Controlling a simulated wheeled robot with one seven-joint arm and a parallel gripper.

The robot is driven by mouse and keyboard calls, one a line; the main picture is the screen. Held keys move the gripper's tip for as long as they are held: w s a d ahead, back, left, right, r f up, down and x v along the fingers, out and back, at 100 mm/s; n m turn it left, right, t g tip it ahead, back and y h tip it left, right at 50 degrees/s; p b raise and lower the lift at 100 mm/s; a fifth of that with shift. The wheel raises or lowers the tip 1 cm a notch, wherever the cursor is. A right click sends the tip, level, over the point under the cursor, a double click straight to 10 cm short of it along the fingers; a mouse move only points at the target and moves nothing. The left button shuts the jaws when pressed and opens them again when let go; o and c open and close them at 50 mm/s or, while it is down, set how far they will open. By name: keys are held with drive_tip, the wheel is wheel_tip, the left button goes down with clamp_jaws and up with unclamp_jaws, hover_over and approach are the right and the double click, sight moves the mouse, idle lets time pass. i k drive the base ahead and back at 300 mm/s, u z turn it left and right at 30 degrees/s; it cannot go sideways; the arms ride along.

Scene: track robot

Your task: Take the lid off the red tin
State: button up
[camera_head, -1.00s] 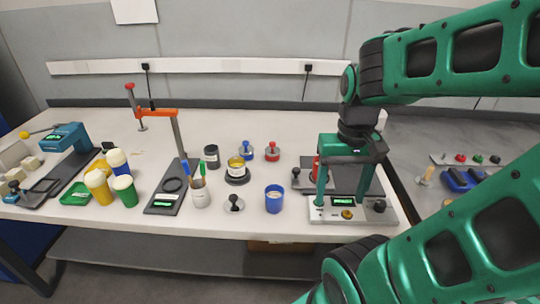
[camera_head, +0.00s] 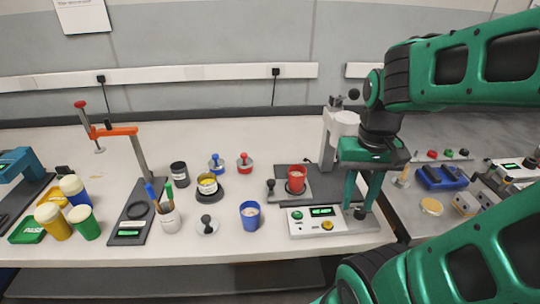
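A red tin (camera_head: 297,181), shaped like a cup, stands upright on the grey plate of a bench device. A smaller red piece with a red knob (camera_head: 244,163) stands farther back to the left. My gripper (camera_head: 357,203) points down to the right of the red tin, apart from it, near the device's right front corner. Its fingers look open with nothing seen between them; their tips partly overlap a black knob.
Left are a blue cup (camera_head: 249,217), a grey disc with a black knob (camera_head: 207,228), a pen cup (camera_head: 169,218) and a clamp stand (camera_head: 140,155). The back of the table is clear.

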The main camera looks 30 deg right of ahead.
sight(244, 160)
drive_tip(key=z, duration=2.05)
drive_tip(key=k, duration=1.05)
drive_tip(key=u, duration=1.8)
drive_tip(key=i, duration=1)
drive_tip(key=z, duration=0.05)
